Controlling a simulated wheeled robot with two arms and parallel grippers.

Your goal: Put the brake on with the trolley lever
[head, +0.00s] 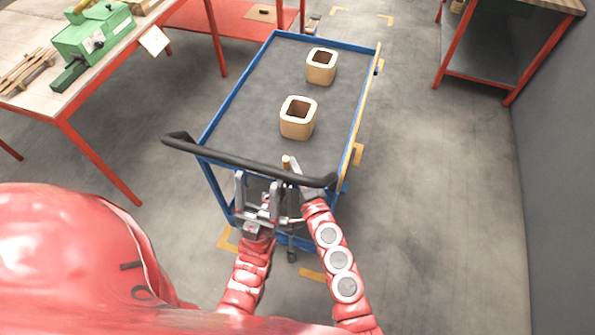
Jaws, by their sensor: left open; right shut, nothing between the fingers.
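The blue-framed trolley (222,105) with a dark grey top stands in front of me, its black push handle (225,154) towards me. A small tan peg-like knob (286,162) shows at the handle, beside my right gripper; I cannot tell whether it is the brake lever's end. My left gripper (257,190) is open, its fingers pointing up just below the handle. My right gripper (293,170) is shut and empty at the handle's right part, close to the knob. The grippers hide much of the trolley's near end, and no other lever part shows clearly.
Two tan hollow square coils (298,128) (321,74) stand on the trolley top. A red-legged workbench (110,75) with a green machine (92,36) is at left. Another red-framed table (487,58) is at top right, beside a grey wall. Floor right of the trolley is clear.

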